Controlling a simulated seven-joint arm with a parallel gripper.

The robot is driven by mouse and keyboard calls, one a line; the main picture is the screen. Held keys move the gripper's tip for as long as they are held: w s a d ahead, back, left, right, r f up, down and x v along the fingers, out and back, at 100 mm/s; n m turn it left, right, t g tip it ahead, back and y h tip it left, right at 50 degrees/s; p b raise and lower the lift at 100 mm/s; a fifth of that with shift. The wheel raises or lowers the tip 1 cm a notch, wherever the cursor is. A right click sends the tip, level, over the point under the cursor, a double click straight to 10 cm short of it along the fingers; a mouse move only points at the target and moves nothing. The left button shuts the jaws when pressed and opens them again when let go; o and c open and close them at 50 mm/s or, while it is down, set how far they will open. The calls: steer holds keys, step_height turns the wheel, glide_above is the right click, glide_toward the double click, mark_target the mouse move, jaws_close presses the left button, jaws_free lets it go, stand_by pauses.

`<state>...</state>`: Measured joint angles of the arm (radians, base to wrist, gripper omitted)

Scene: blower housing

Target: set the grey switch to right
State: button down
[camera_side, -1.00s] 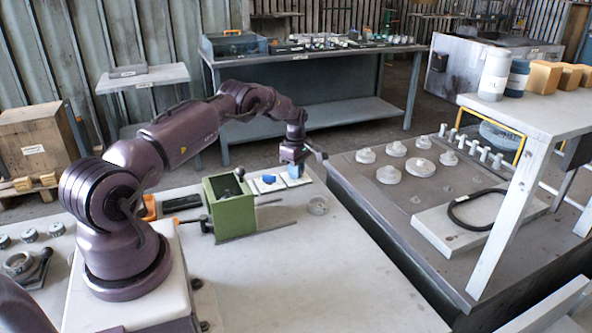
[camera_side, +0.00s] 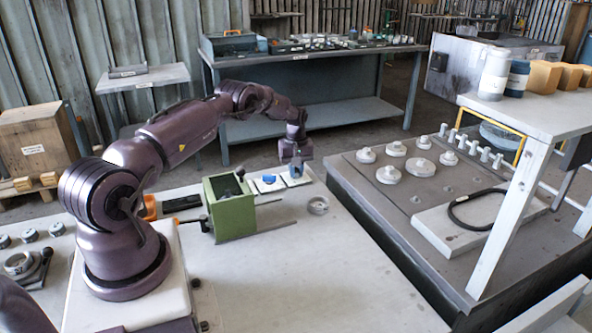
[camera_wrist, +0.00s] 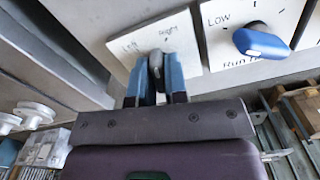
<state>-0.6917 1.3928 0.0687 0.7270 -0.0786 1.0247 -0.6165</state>
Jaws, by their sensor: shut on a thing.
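The grey switch (camera_wrist: 155,65) shows in the wrist view on a white plate (camera_wrist: 183,46) printed "Left" and "Right". It stands between the two blue fingers of my gripper (camera_wrist: 156,84), which are shut on it. Its top end points up the picture, between the two words, nearer to "Right". The fingers hide its lower part and some of the plate. In the side view my gripper (camera_side: 296,168) is down at a white plate (camera_side: 298,179) at the table's far edge; the switch itself cannot be made out there.
A blue knob (camera_wrist: 260,43) on a plate marked "Low" sits just right of the switch plate. The table front is clear.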

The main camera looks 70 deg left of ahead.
steer(key=shift+r+m, duration=0.15)
steer(key=shift+m, duration=0.15)
steer(key=m, duration=0.4)
steer(key=c, duration=1.2)
jaws_free()
steer(key=shift+c, duration=0.2)
steer(key=shift+r, duration=2.9)
